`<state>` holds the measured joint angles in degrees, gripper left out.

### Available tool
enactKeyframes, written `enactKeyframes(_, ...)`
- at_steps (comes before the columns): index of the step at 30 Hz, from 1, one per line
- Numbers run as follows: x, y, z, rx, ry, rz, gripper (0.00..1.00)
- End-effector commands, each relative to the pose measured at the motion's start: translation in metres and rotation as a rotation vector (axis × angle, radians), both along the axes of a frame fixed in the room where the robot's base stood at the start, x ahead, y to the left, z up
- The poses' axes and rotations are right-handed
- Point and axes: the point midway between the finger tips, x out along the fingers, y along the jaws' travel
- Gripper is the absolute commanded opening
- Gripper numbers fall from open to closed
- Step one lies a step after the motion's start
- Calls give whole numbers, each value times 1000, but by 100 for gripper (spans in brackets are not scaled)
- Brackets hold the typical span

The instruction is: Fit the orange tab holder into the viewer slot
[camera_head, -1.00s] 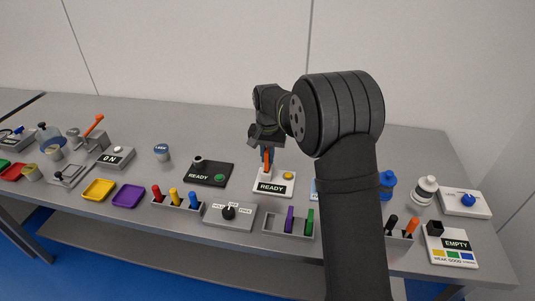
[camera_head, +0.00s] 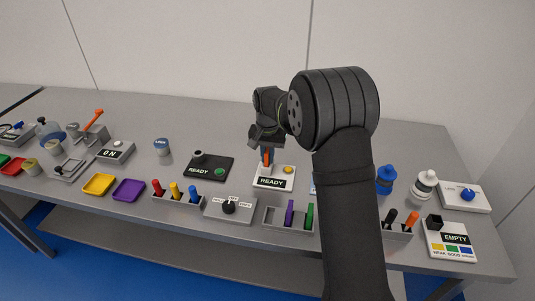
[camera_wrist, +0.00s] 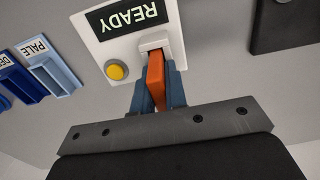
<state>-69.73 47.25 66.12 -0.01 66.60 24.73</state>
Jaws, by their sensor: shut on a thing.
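The orange tab holder (camera_wrist: 155,76) is between the blue-grey fingers of my gripper (camera_wrist: 160,92), which is shut on it. In the wrist view its far end meets a raised white slot block (camera_wrist: 154,42) on the white viewer (camera_wrist: 94,40), which carries a READY label and a yellow button. How deep the end sits in the slot is hidden. In the head view the orange tab holder (camera_head: 267,157) stands upright below my gripper (camera_head: 266,147), over the back left part of the viewer (camera_head: 261,184).
Left of the viewer is a black READY box (camera_head: 208,168). In front are a grey rack (camera_head: 275,222) with purple and green tabs and a dial box (camera_head: 230,209). Blue trays (camera_wrist: 52,65) lie beside the viewer. My arm hides part of the table.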

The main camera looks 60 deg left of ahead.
Motion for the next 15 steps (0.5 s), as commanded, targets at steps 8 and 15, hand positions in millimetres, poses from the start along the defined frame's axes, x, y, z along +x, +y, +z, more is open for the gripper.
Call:
enactKeyframes(8,0,0,-3,-1,0,0,38)
enactKeyframes(15,0,0,-2,-1,0,0,38)
